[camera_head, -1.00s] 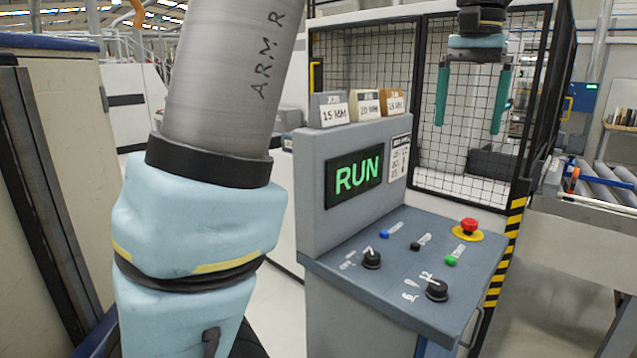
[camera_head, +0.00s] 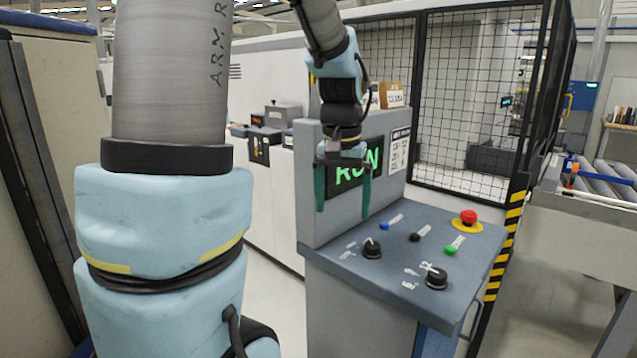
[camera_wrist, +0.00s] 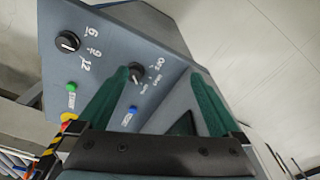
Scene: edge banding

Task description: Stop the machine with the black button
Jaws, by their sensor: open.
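The black button (camera_head: 414,237) is a small button on the sloped top of the grey console (camera_head: 330,222), between the blue button (camera_head: 384,226) and the green button (camera_head: 450,250). My gripper (camera_head: 343,208) is open and empty, pointing down above the console's left part, in front of the display. It is left of the black button and higher than it, not touching it. The display (camera_head: 345,176) shows green RUN letters, partly covered by my gripper. In the wrist view, my left finger appears to hide the black button; the blue button (camera_wrist: 132,113) shows between the fingers.
A red mushroom button (camera_head: 468,217) on a yellow base stands at the panel's back right. Two black knobs, one left (camera_head: 372,249) and one right (camera_head: 436,278), stand along the front. A display housing rises behind the panel, and a mesh fence (camera_head: 470,110) stands behind that.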

